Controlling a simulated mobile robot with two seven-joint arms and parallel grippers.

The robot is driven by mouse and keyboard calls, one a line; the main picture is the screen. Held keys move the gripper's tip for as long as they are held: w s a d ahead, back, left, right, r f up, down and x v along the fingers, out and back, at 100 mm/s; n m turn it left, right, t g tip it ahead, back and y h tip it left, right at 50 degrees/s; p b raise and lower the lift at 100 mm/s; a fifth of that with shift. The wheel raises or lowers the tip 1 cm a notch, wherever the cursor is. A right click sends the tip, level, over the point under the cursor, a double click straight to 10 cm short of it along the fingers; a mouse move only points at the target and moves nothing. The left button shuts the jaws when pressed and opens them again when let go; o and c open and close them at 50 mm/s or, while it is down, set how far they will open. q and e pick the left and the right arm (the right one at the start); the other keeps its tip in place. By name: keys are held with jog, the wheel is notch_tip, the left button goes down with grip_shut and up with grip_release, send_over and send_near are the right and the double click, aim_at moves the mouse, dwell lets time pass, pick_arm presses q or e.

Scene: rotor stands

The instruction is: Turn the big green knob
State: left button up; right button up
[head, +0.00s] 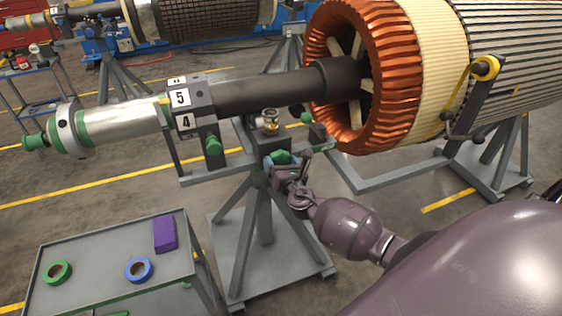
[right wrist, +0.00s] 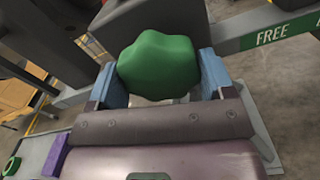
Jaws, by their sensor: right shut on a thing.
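The big green knob (right wrist: 158,65) is a lobed green piece on the rotor stand. In the right wrist view it sits between the two blue finger pads of my right gripper (right wrist: 160,75), which is shut on it. In the head view, the knob (head: 283,157) is partly hidden by my right gripper (head: 281,161), at the stand's crossbar below the shaft. My left gripper does not show.
The large rotor (head: 360,80) with copper windings lies above my right arm. Another green knob (head: 213,148) is at the left on the stand (head: 265,215). A grey cart (head: 95,245) holds a purple block (head: 165,234), a green ring (head: 57,272) and a blue ring (head: 139,270).

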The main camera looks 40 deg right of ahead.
jog(key=shift+n, duration=0.3)
dwell(0.4)
jog(key=o, duration=0.9)
jog(key=v, duration=1.1)
jog(key=shift+d+f, duration=0.1)
jog(key=shift+w, duration=0.1)
